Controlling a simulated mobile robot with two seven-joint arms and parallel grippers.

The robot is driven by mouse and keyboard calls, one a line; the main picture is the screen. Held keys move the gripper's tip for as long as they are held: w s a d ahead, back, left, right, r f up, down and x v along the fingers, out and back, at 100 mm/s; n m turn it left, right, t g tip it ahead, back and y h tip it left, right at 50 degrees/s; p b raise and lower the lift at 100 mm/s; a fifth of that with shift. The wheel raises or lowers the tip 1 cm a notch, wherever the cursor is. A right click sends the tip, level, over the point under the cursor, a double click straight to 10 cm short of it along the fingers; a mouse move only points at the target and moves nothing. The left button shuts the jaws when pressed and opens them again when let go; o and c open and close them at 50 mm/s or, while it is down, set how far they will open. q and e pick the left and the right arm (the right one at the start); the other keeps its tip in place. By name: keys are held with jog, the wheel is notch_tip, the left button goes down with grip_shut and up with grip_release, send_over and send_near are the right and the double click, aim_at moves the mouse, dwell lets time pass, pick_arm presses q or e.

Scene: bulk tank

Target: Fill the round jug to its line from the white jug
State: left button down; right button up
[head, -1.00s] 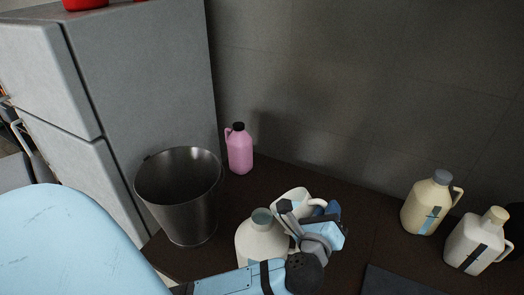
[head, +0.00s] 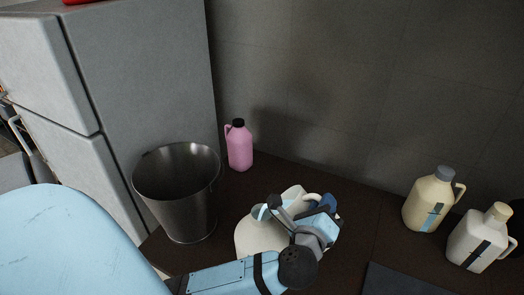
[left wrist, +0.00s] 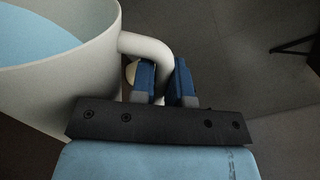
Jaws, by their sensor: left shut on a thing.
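The white jug (head: 291,192) is held up by my left gripper (head: 325,208) and partly hidden behind it in the head view. In the left wrist view its wide open top (left wrist: 60,55) shows pale blue liquid inside, and the blue fingers are shut on its handle (left wrist: 149,45). A round, cream jug (head: 255,237) stands on the counter just left of the gripper, its mouth beside the white jug. My wrist hides its lower part, and I cannot make out a line on it or any stream. My right gripper is not in view.
A metal bucket (head: 178,205) stands at the left, by the grey fridge (head: 150,80). A pink bottle (head: 239,148) is near the wall. Two capped cream jugs, one rounded (head: 424,207) and one squarer (head: 468,242), stand at right near a dark mat (head: 395,282).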

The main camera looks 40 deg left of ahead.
pick_arm(q)
jog(key=shift+s+a+r+n+b, duration=0.15)
jog(key=shift+a+r+n+b, duration=0.1)
jog(key=shift+a+n+b, duration=0.2)
dwell(0.9)
jog(key=shift+s+a+r+n, duration=0.15)
jog(key=shift+a+r+n, duration=0.35)
jog(key=shift+r+n, duration=0.3)
dwell(1.8)
jog(key=shift+f, duration=0.1)
